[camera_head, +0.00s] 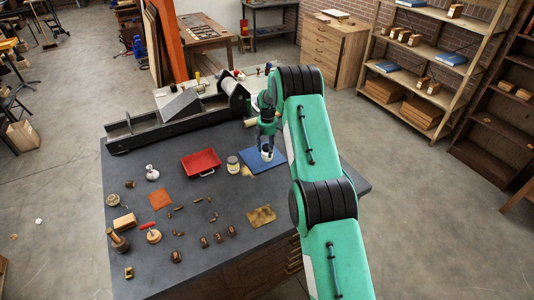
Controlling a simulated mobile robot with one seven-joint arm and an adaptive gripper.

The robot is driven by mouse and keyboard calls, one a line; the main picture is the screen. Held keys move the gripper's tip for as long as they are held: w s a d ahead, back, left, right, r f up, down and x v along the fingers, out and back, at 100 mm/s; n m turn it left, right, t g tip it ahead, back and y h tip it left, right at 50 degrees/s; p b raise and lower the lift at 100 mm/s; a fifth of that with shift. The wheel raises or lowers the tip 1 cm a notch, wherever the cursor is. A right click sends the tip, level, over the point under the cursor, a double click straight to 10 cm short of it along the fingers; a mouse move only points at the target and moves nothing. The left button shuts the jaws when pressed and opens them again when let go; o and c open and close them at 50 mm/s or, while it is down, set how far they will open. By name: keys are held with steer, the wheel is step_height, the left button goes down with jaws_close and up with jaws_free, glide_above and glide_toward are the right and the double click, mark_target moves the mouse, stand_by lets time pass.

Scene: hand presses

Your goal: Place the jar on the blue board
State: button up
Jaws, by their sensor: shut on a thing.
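My gripper (267,143) points down over the blue board (280,159) on the dark tabletop. It is shut on a small whitish thing (267,156), which looks like the jar; the fingers hide part of it. The jar is upright, low over the board or touching it; I cannot tell which. The board lies flat, its right end close to my arm.
A cream lidded container (233,165) stands just left of the board, with a red tray (201,163) beyond it. A long dark press (175,118) lies behind. Small wooden and metal pieces are scattered at the front left. My green arm covers the table's right side.

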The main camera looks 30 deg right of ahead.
mark_target(267, 153)
steer(key=shift+w, duration=0.1)
stand_by(0.3)
steer(key=shift+w, duration=0.15)
steer(key=shift+w+d+f+p, duration=0.1)
steer(key=shift+f+p, duration=0.35)
steer(key=shift+f, duration=1.3)
steer(key=shift+f, duration=0.2)
steer(key=o, duration=1.5)
steer(key=shift+r, duration=0.1)
steer(key=shift+r+b, duration=0.7)
steer(key=shift+r, duration=5.4)
